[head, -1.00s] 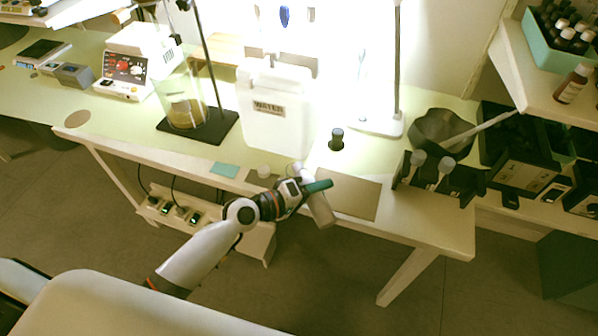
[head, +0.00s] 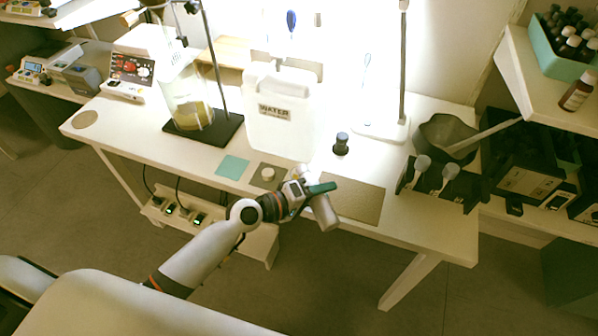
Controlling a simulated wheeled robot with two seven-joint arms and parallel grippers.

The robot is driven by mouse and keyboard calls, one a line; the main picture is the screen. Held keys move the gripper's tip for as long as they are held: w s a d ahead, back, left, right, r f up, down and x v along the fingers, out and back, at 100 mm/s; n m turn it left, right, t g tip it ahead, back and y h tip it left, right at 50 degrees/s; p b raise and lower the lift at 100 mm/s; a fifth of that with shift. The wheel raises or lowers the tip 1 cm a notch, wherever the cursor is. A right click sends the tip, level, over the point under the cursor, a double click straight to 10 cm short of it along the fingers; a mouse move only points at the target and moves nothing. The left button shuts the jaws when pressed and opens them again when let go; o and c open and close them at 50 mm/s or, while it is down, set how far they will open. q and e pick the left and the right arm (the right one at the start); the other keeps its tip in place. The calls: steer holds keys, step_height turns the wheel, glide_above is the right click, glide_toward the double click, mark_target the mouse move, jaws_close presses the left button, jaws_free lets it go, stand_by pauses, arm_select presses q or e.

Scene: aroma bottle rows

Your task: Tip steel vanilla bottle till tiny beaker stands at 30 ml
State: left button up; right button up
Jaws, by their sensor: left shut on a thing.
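My left gripper (head: 316,189) is shut on a silver-grey steel bottle (head: 325,212) and holds it at the front edge of the table. The bottle is tilted, its upper end leaning left and its base pointing down to the right. The gripper's fingers cover its middle. A tiny pale beaker (head: 268,174) stands on a dark square pad (head: 261,184) just left of the bottle's upper end. The level in it is too small to read, and I cannot tell whether liquid is flowing. My right gripper is not in view.
A large white water container (head: 282,128) stands behind the beaker. A small dark-capped item (head: 341,145) stands behind a tan mat (head: 352,203). A teal pad (head: 232,167) lies to the left. A dark bowl (head: 444,135) and a black rack (head: 443,186) are at right.

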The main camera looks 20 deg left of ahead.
arm_select(q)
steer(key=shift+r, duration=0.2)
stand_by(1.9)
steer(key=shift+f, duration=0.45)
steer(key=shift+s+d+f+m+t+b, duration=0.1)
steer(key=shift+f+m+t+b, duration=0.2)
steer(key=shift+m+b, duration=0.5)
steer(key=shift+r, duration=0.1)
steer(key=shift+w+a+r+m+t+y, duration=0.2)
steer(key=shift+r+m, duration=0.1)
steer(key=shift+m, duration=0.25)
steer(key=shift+w+a+r+m+t+y, duration=0.1)
steer(key=shift+r+m+t+y, duration=0.15)
steer(key=shift+m, duration=0.3)
steer(key=m, duration=0.1)
steer(key=r+m+t, duration=0.1)
steer(key=shift+w+a+r+m+p, duration=0.1)
steer(key=shift+w+a+m+p, duration=0.1)
steer(key=shift+w+m+p, duration=0.1)
